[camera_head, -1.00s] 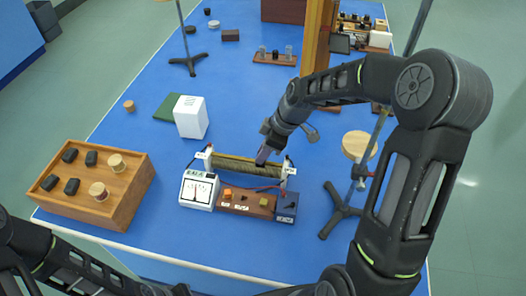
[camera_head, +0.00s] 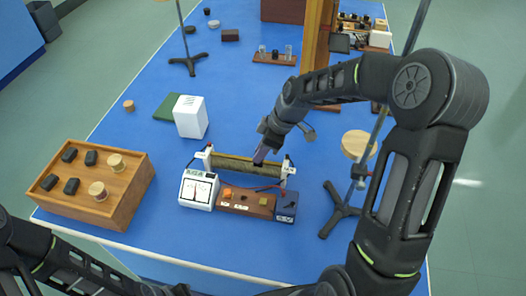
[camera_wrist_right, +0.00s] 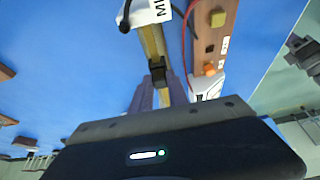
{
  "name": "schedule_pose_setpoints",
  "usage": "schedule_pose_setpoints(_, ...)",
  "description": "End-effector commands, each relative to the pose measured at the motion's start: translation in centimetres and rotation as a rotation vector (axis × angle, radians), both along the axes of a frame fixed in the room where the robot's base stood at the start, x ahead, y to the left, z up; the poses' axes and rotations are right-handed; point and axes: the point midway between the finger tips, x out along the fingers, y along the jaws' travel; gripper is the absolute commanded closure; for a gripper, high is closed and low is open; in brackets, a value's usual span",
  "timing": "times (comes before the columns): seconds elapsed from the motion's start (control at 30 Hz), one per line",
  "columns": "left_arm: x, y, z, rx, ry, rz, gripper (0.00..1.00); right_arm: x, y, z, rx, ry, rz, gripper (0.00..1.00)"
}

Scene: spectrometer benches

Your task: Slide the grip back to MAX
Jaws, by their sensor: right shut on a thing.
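The sliding rheostat (camera_head: 232,168) lies across the bench, with a wound coil and a brass rail between two white end plates. Its right end plate (camera_head: 288,170) carries a label that reads "MI…" in the wrist view (camera_wrist_right: 150,12); the left end plate (camera_head: 205,156) has no label I can read. The black grip (camera_wrist_right: 157,72) sits on the rail, between the two ends and right of the middle in the head view. My right gripper (camera_head: 260,157) is shut on it, with a finger on each side. My left gripper is not in view; only my left arm shows.
In front of the rheostat stand a white meter (camera_head: 198,190), a wooden button block (camera_head: 246,203) and a dark blue box (camera_head: 286,206). A white block (camera_head: 190,117) stands behind, a wooden tray (camera_head: 125,205) left, a stand (camera_head: 340,210) right.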

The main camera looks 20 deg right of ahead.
Motion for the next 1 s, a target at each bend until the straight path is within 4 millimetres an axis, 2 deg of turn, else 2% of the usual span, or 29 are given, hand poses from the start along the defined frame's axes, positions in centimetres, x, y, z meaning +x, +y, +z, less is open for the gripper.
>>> schedule_pose_setpoints(0.4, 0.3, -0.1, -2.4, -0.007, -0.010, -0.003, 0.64, 6.8, 8.9, -0.1, 0.004, -0.009, 0.004, 1.00)
schedule_pose_setpoints(0.57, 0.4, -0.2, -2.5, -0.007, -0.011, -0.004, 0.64, 8.0, 10.4, 0.1, 0.003, -0.008, 0.000, 1.00)
schedule_pose_setpoints(0.87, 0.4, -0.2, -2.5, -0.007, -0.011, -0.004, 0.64, 8.1, 10.7, 0.2, 0.005, -0.010, -0.002, 1.00)
schedule_pose_setpoints(0.9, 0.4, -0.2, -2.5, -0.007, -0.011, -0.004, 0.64, 8.1, 10.7, 0.3, 0.005, -0.010, -0.002, 0.77)
schedule_pose_setpoints(1.0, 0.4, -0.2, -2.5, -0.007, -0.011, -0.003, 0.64, 8.0, 10.6, 0.2, 0.005, -0.008, -0.002, 0.69)
